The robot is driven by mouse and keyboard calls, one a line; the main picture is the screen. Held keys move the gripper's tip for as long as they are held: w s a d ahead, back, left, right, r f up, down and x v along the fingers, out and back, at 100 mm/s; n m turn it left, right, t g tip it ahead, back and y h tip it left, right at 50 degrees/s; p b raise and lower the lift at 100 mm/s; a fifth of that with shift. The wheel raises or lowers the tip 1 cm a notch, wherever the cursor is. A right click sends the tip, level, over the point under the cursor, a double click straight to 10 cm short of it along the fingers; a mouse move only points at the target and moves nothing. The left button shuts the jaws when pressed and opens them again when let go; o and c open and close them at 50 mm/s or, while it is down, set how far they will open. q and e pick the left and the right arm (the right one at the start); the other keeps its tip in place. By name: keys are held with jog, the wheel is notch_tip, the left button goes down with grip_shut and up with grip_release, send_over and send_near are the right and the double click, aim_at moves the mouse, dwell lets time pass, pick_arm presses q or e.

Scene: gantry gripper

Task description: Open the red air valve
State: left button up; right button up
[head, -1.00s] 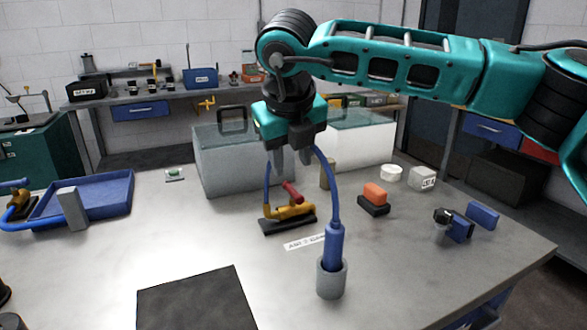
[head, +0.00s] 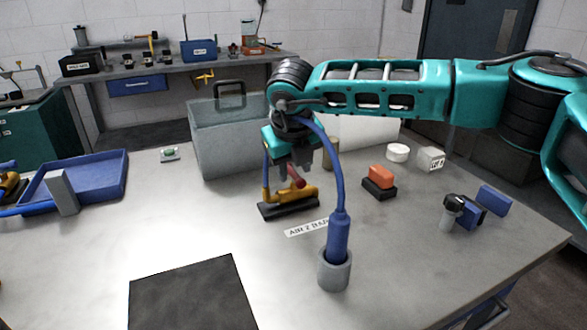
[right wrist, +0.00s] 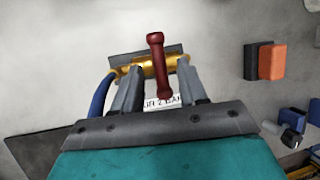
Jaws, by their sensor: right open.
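The air valve has a brass body (head: 290,194) on a dark base plate (head: 288,208) on the table. Its red handle (head: 296,177) shows just under my right gripper in the head view. My right gripper (head: 292,168) is open, pointing down over the valve. In the right wrist view the red handle (right wrist: 159,66) lies between the open fingers (right wrist: 160,92), with a gap on each side. It runs lengthwise in that picture, across the brass body (right wrist: 150,67). I cannot tell the height of the fingertips relative to the handle. My left gripper is not in view.
A blue hose (head: 338,170) arcs from the valve to a grey holder (head: 334,272) in front. A label (head: 306,228) lies by the valve. A clear-topped box (head: 222,150) stands behind. An orange block (head: 380,175) is to the right; a black mat (head: 190,295) lies in front.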

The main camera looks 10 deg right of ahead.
jog(key=shift+x, duration=0.85)
jog(key=shift+c, duration=0.2)
grip_shut()
